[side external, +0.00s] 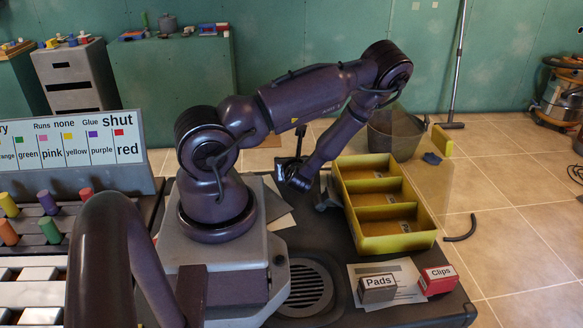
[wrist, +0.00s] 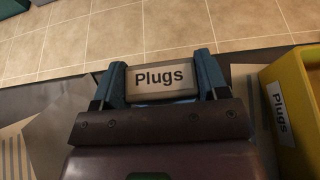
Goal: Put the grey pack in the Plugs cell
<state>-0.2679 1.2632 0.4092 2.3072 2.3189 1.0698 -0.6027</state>
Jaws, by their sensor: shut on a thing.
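My gripper (wrist: 162,84) is shut on a grey pack (wrist: 150,89) with a "Plugs" label, one blue-grey finger at each end of it. The yellow tray (side external: 399,243) has three cells in a row and stands beside my gripper in the side view. Its yellow wall (wrist: 273,73) is to the right of the held pack in the wrist view, and a "Plugs" label (wrist: 279,112) shows on it. The pack is outside the tray. My arm largely hides the fingers in the side view. The cells look empty apart from small labels.
A brownish-grey "Pads" pack (side external: 378,289) and a red "Clips" pack (side external: 438,280) lie near the table's front right, by a paper sheet (side external: 408,268). A round grille (side external: 306,287) is set in the dark tabletop. A bin (side external: 394,133) stands behind the tray.

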